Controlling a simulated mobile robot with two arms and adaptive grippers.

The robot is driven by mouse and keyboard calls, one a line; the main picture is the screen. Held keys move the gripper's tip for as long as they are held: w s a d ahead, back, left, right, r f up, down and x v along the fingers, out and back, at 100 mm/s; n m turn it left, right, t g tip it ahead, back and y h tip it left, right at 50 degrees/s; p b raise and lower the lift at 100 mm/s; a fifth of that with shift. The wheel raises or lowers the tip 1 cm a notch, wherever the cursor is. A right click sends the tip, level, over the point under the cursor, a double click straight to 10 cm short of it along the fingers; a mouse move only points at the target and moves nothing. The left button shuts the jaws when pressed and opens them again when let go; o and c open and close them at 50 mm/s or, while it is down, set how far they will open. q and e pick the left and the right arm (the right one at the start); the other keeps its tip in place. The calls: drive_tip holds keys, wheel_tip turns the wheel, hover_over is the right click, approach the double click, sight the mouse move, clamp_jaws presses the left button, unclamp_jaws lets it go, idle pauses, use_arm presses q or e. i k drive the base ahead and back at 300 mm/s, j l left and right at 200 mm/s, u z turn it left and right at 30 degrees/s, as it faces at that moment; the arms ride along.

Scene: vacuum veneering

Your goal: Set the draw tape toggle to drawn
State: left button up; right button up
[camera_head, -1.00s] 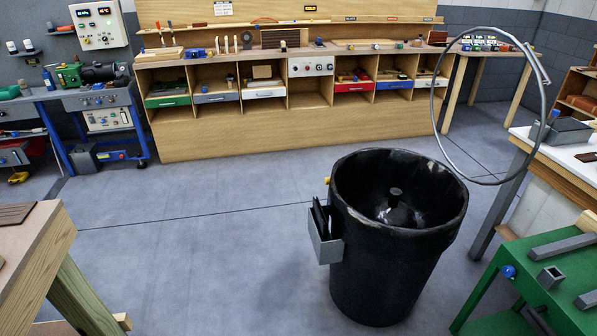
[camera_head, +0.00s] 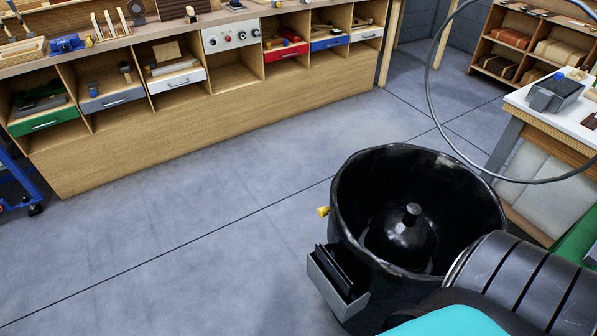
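A black open-topped bin (camera_head: 343,195) stands on the floor right of centre, with a dark domed centre inside and a grey knob (camera_head: 412,209) on top of it. A small yellow piece (camera_head: 323,212) sticks out from the bin's left side; I cannot tell whether it is the draw tape toggle or how it is set. A grey holder (camera_head: 333,294) with black flat pieces hangs on the bin's lower left. Part of my arm, ribbed black and teal, covers the bin's lower right. Neither gripper is in view.
A wooden workbench (camera_head: 200,130) with coloured drawers runs along the back. A white-topped table (camera_head: 520,100) with a grey box (camera_head: 556,94) is at the right. A grey hose (camera_head: 440,125) loops down near the bin. The floor left of the bin is clear.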

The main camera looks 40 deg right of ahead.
sight(323, 211)
drive_tip(key=i+j+z, duration=0.1)
drive_tip(key=i+z, duration=0.3)
drive_tip(key=i+j+z, duration=0.25)
drive_tip(key=i+z, duration=0.2)
